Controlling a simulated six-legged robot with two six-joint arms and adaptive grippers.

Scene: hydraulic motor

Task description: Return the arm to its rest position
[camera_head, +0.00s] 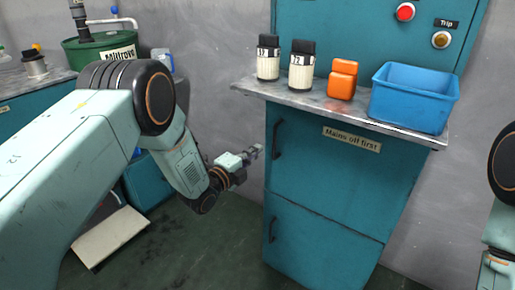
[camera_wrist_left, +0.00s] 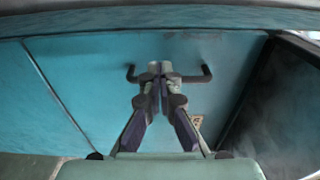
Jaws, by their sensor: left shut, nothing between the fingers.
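My left arm comes in from the left in the head view. Its gripper (camera_head: 254,152) is shut and empty, pointing right toward the teal cabinet (camera_head: 325,185), left of the cabinet's upper handle (camera_head: 278,140) in the picture. In the left wrist view the two fingers of the gripper (camera_wrist_left: 160,70) meet at their tips, with nothing between them. A teal panel with a dark handle (camera_wrist_left: 205,73) shows behind the fingertips; I cannot tell whether they touch it. Part of my right arm shows at the right edge of the head view, but its gripper is not in view.
A green drum (camera_head: 95,48) stands behind my left arm. A pale board (camera_head: 110,236) lies on the floor at lower left.

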